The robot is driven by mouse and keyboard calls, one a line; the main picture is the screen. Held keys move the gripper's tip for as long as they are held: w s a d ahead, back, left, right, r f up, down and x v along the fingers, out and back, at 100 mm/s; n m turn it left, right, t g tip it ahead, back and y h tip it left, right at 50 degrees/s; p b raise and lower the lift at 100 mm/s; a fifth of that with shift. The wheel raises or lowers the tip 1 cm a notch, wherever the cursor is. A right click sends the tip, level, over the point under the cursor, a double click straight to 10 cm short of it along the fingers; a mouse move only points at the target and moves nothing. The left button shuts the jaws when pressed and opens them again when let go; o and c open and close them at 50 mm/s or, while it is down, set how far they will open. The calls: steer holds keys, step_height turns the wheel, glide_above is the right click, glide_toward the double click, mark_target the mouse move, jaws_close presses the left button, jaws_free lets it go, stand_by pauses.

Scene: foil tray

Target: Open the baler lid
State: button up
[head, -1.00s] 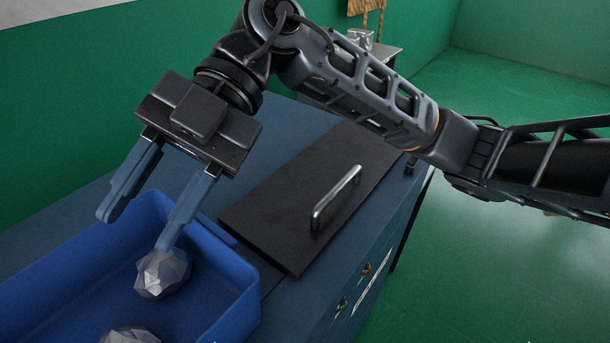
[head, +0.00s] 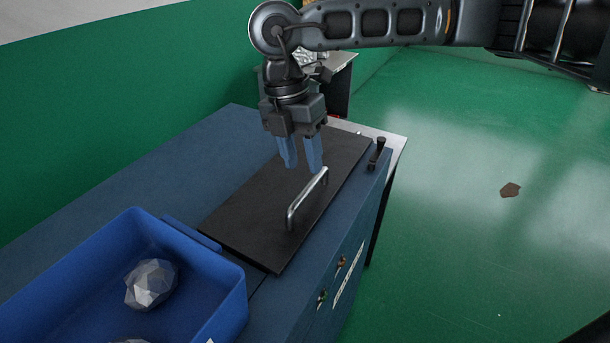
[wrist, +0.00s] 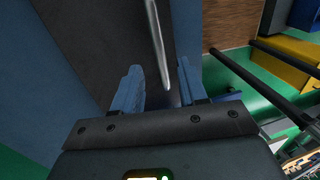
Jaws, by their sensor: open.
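The baler lid (head: 247,218) is a black flat panel lying shut on top of the blue baler (head: 180,160). A silver bar handle (head: 306,198) stands up along the lid's right side. My gripper (head: 303,166) is open and empty, pointing down above the lid, just behind and left of the handle in the head view. In the wrist view the handle (wrist: 158,45) runs toward the gap between my blue fingers (wrist: 162,88). I cannot tell whether the fingers touch it.
A blue bin (head: 215,285) with crumpled foil balls (head: 151,284) stands at the near left. A black lever (head: 377,153) sits at the lid's far right. Buttons (head: 341,262) are on the baler's front. Open green floor (head: 450,230) lies to the right.

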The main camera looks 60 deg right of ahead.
mark_target(308, 186)
steer(key=shift+s+f+p, duration=0.15)
steer(key=shift+s+f, duration=0.1)
steer(key=shift+f, duration=0.95)
steer(key=shift+s+f+p, duration=0.15)
steer(key=shift+s+f, duration=0.1)
steer(key=shift+f, duration=0.95)
jaws_close()
